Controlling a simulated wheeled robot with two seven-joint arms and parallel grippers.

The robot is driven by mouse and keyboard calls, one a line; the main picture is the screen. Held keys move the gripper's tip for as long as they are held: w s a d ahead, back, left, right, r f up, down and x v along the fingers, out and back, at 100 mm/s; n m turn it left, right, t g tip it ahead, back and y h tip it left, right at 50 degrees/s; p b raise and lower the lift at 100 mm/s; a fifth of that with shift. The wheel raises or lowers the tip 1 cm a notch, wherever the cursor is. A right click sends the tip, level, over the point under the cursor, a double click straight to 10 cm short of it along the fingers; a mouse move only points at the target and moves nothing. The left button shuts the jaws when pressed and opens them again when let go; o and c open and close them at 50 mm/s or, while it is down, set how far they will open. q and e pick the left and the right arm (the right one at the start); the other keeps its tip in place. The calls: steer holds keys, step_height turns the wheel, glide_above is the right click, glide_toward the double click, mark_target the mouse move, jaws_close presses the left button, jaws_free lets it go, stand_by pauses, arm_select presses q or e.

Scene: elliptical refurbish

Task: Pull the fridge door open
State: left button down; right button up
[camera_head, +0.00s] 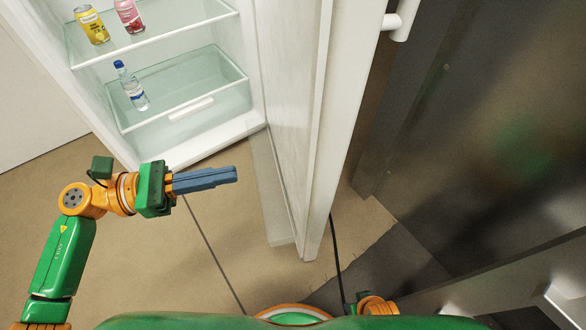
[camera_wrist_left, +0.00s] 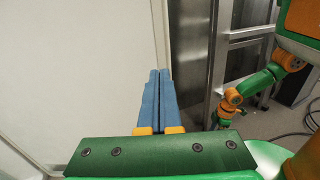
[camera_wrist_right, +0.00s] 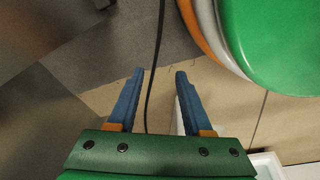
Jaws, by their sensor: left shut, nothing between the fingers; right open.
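The white fridge door (camera_head: 325,120) stands wide open, hinged on the right of the fridge, with its inner side facing left. Its white handle (camera_head: 402,18) is on the outer side at the top. The fridge interior (camera_head: 165,60) is exposed. My left gripper (camera_head: 236,174) is shut and empty, in front of the opening and to the left of the door. In the left wrist view, the shut fingers (camera_wrist_left: 158,75) point toward a white panel. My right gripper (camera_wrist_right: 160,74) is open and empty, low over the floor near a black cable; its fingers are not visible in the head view.
Inside the fridge are a yellow can (camera_head: 91,25), a pink can (camera_head: 128,14) and a bottle (camera_head: 131,86) in a clear drawer (camera_head: 190,88). A black cable (camera_head: 337,260) hangs by the door. Dark steel cabinets (camera_head: 490,130) stand right. The floor at left is clear.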

mark_target(312, 157)
arm_select(q)
steer(key=p+x, duration=0.1)
steer(key=x, duration=1.1)
steer(key=shift+d+r, duration=0.15)
arm_select(e)
steer(key=shift+s+d+f, duration=0.2)
steer(key=shift+s+d, duration=0.3)
steer(key=shift+s, duration=0.2)
arm_select(q)
steer(key=shift+w, duration=0.1)
